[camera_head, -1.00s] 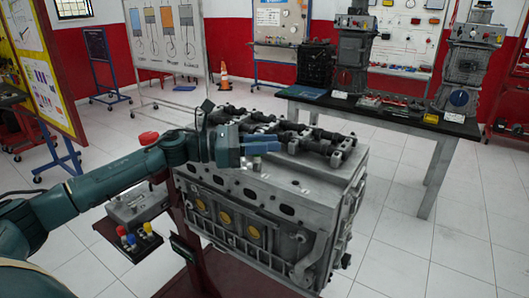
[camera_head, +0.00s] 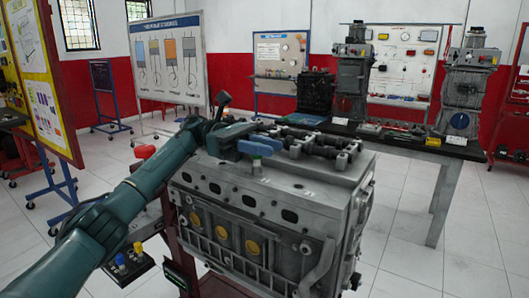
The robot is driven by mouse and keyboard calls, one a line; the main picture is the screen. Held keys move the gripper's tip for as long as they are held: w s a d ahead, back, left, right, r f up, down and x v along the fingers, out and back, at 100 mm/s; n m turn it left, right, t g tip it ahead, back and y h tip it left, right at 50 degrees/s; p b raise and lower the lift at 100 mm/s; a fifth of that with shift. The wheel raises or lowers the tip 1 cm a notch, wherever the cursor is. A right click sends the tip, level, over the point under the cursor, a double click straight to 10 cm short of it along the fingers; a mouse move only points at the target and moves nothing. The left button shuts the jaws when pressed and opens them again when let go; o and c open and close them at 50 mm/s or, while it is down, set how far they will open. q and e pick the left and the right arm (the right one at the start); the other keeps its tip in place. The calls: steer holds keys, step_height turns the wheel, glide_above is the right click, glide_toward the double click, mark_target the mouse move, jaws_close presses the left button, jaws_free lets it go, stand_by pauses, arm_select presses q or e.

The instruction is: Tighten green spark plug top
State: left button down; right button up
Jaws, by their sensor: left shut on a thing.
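The grey engine block (camera_head: 262,215) stands on a red stand in the middle. My left gripper (camera_head: 258,150) reaches over its top from the left, with blue fingers pointing right and shut. A small pale piece (camera_head: 257,167), which looks like part of a spark plug, shows under the fingers, close to the top face; most of it is hidden. I cannot tell whether it is seated, and I see no green on it. Blue (camera_head: 120,260) and yellow (camera_head: 138,248) plug tops stand on a tray at the lower left. My right gripper is not in view.
A dark camshaft assembly (camera_head: 315,142) lies along the back of the engine top, close behind my left gripper. A long table (camera_head: 400,147) with engine parts stands behind at the right. The tiled floor (camera_head: 480,240) at the right is clear.

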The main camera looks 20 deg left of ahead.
arm_select(q)
steer(key=shift+g, duration=0.3)
steer(key=c, duration=1.2)
jaws_free()
steer(key=shift+c, duration=0.2)
steer(key=shift+w+a+b, duration=0.15)
steer(key=shift+w+a, duration=0.05)
steer(key=shift+a, duration=1.05)
steer(key=shift+w+a+b, duration=0.15)
steer(key=shift+a+b, duration=0.05)
steer(key=shift+a, duration=1)
steer(key=shift+w+a+b, duration=0.15)
steer(key=shift+w+a, duration=0.05)
steer(key=shift+a, duration=1.05)
